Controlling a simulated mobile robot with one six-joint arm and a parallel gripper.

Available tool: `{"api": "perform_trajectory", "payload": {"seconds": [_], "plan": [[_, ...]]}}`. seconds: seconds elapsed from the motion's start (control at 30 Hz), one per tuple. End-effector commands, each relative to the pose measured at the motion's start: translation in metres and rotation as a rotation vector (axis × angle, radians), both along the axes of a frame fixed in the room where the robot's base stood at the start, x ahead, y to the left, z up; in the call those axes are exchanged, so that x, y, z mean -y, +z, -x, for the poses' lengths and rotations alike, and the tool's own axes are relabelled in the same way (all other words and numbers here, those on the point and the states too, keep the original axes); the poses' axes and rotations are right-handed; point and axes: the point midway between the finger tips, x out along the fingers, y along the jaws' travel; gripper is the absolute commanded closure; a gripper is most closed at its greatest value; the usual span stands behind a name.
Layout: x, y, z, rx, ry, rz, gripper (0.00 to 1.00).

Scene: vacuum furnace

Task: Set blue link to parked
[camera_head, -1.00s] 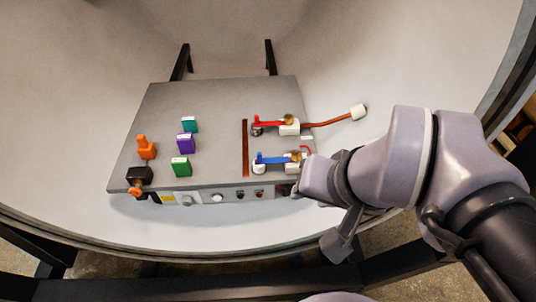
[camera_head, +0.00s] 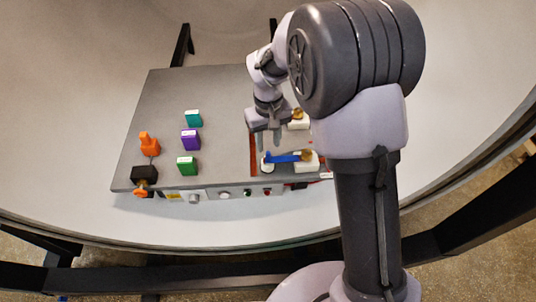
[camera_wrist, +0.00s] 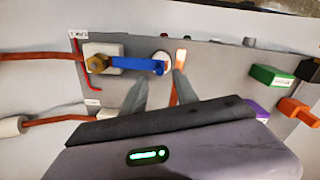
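The blue link (camera_head: 286,158) is a flat blue bar near the panel's front right. One end is under a brass nut (camera_head: 306,156) on a white block (camera_head: 306,166); the other end lies at a round white post (camera_head: 267,167). In the wrist view, the blue link (camera_wrist: 135,63) runs from the nut (camera_wrist: 97,64) to the post (camera_wrist: 161,56). My gripper (camera_head: 264,145) points down just behind the post end. Its fingers are apart and empty; they also show in the wrist view (camera_wrist: 160,80). I cannot tell whether they touch the link.
A copper strip (camera_head: 253,158) lies left of the link. Teal (camera_head: 193,118), purple (camera_head: 190,140) and green (camera_head: 187,166) blocks and an orange part (camera_head: 149,143) stand on the grey panel's left. The red link is hidden behind my arm in the head view.

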Motion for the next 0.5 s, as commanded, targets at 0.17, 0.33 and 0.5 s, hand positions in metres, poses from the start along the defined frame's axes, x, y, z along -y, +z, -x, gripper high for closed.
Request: {"api": "perform_trajectory", "payload": {"seconds": [0.17,0.33,0.5], "plan": [[0.0,-0.043,0.0,-0.001,-0.001,0.0,0.64],[0.0,-0.057,0.0,0.001,-0.001,0.0,0.64],[0.0,-0.058,0.0,0.001,-0.001,0.0,0.64]]}}
